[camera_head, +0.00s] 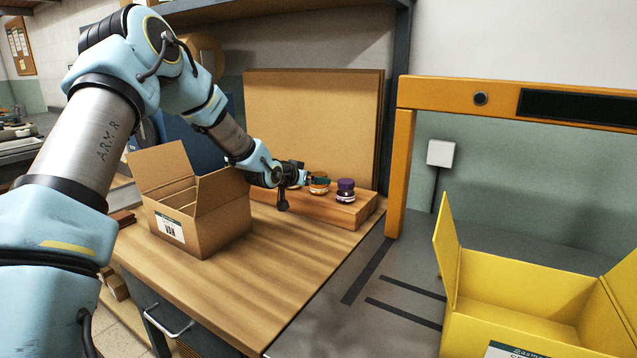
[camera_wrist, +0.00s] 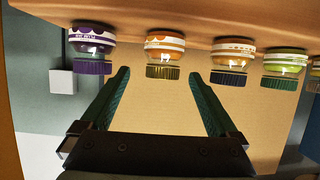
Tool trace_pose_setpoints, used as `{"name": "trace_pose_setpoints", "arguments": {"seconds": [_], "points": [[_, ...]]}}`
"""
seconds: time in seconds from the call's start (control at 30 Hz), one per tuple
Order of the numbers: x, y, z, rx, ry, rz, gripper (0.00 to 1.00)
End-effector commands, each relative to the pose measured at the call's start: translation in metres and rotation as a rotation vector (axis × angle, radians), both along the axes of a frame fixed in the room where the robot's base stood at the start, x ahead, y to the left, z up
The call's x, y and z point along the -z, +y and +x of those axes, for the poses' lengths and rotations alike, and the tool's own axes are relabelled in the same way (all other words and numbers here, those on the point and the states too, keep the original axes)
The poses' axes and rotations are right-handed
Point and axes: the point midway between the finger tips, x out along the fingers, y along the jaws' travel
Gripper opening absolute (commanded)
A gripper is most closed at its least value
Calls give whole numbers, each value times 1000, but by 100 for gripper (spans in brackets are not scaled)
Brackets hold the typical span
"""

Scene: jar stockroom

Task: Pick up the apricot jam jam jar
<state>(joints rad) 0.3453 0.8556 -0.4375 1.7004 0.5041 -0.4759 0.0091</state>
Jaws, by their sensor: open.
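Several jars stand in a row on a wooden riser; the wrist view shows them upside down. An orange jar with a gold lid (camera_wrist: 165,52) is between the lines of my fingers, just beyond the tips. A second orange jar with a dark lid (camera_wrist: 232,60) stands beside it. I cannot read which orange label says apricot. A purple-lidded jar (camera_wrist: 93,48) is left and a green jar (camera_wrist: 286,66) right. My gripper (camera_wrist: 158,74) is open and empty, its green fingers pointing at the row. In the head view my gripper (camera_head: 306,180) is at the riser, partly covering the jars.
The wooden riser (camera_head: 325,207) stands on a wood-topped table (camera_head: 225,275) before upright boards (camera_head: 310,120). An open cardboard box (camera_head: 215,220) is left of it. An orange frame (camera_head: 402,170) and a yellow box (camera_head: 520,310) are to the right. The table front is clear.

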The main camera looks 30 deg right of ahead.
Motion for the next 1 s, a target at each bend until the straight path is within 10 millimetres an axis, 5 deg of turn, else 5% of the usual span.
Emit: {"name": "trace_pose_setpoints", "arguments": {"seconds": [0.4, 0.73, 1.0], "points": [[16, -35, 25, 1, 1, 1, 95], [20, -40, 29, 0, 1, 1, 95], [20, -40, 29, 0, 1, 1, 66]]}}
